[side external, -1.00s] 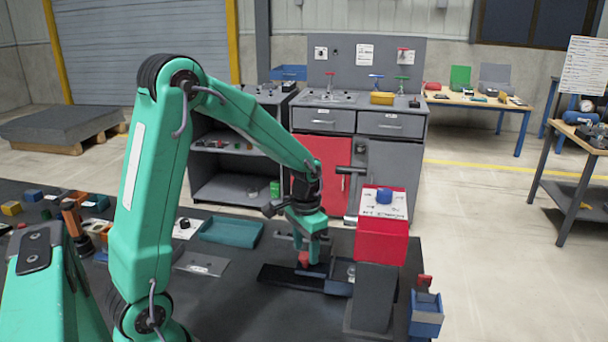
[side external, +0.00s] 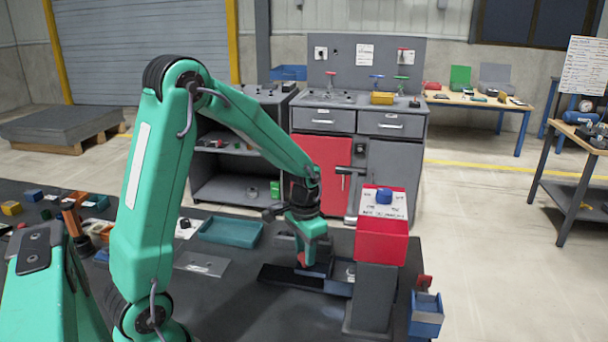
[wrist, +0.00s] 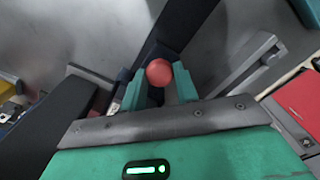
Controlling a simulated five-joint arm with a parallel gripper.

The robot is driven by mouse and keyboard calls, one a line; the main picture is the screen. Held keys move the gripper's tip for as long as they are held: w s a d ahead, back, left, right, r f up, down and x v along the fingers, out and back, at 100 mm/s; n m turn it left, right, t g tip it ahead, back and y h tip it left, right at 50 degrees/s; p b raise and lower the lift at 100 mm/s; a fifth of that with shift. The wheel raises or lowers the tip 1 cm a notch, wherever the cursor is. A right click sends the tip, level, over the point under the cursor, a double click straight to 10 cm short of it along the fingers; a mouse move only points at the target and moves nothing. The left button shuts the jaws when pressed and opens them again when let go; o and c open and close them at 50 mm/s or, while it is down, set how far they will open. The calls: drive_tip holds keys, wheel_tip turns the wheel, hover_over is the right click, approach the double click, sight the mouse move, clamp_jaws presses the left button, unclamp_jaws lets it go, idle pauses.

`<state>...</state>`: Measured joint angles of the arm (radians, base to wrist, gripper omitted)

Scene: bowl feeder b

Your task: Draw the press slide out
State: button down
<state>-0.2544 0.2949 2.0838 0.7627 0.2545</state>
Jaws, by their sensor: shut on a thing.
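The press (side external: 382,243) stands at the right of the dark bench, with a red head, a grey column and a blue button on top. Its slide (side external: 338,288) shows as a dark blue-grey tray at the left of the column, over a black track (side external: 288,277). My gripper (side external: 303,262) points down at the slide's left end. In the wrist view, its green fingers (wrist: 158,88) are shut on the round red knob (wrist: 158,72) of the slide. The fingers hide part of the knob's sides, and the press hides the slide's right end.
A teal tray (side external: 231,232) and a grey plate (side external: 201,264) lie left of the track. A blue box (side external: 426,314) with a red item stands at the bench's right edge. Bare bench top lies in front of the track.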

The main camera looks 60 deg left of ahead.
drive_tip(key=s+a, duration=1.2)
drive_tip(key=shift+s+a, duration=0.35)
drive_tip(key=c, duration=1.1)
unclamp_jaws()
drive_tip(key=shift+o, duration=0.2)
drive_tip(key=shift+w+r, duration=0.1)
drive_tip(key=shift+r, duration=0.05)
wheel_tip(320, 180, up, 8)
drive_tip(key=shift+f, duration=0.2)
drive_tip(key=s+d+r+t, duration=0.1)
drive_tip(key=d+r, duration=0.3)
drive_tip(key=d, duration=0.7)
drive_tip(key=s+d+r+t, duration=0.1)
drive_tip(key=d+r+t, duration=0.3)
drive_tip(key=d, duration=0.7)
drive_tip(key=shift+d+r+t, duration=0.15)
drive_tip(key=shift+r+t, duration=0.15)
drive_tip(key=shift+r, duration=0.2)
